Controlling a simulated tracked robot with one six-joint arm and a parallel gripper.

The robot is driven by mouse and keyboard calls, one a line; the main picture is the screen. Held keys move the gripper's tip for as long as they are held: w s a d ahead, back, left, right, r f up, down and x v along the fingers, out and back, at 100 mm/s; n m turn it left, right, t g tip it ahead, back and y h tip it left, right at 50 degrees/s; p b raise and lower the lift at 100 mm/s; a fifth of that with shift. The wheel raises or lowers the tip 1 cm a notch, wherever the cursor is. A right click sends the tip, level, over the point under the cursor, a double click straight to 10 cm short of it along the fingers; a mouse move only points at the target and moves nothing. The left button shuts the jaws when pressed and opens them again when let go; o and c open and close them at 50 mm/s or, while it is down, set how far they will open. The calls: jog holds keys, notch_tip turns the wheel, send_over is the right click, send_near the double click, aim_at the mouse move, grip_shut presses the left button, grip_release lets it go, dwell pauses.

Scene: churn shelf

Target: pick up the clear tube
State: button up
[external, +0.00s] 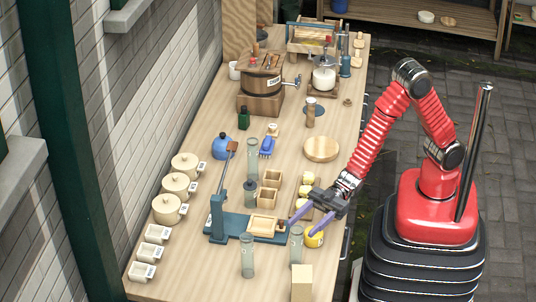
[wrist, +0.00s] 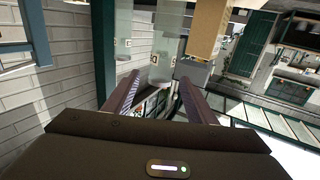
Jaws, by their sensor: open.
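Several clear tubes stand on the bench. One clear tube (external: 296,246) is upright near the front right, close by my gripper (external: 300,226). Another (external: 247,258) stands to its left, and a third (external: 252,155) stands farther back. My gripper is open and empty, its purple fingers pointing down-left toward the nearer tube. In the wrist view, a clear tube (wrist: 165,62) shows beyond and between the fingers of my gripper (wrist: 155,88). A second tube (wrist: 124,35) shows to its left. I cannot tell the exact gap to the nearer tube.
A wooden block (external: 302,283) stands in front, also seen in the wrist view (wrist: 208,28). A blue lever press (external: 222,229) lies to the left. Lidded pots (external: 167,209) line the left edge.

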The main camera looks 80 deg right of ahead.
aim_at(301, 228)
jog(key=shift+x, duration=1.5)
jog(key=shift+x, duration=2.65)
grip_shut()
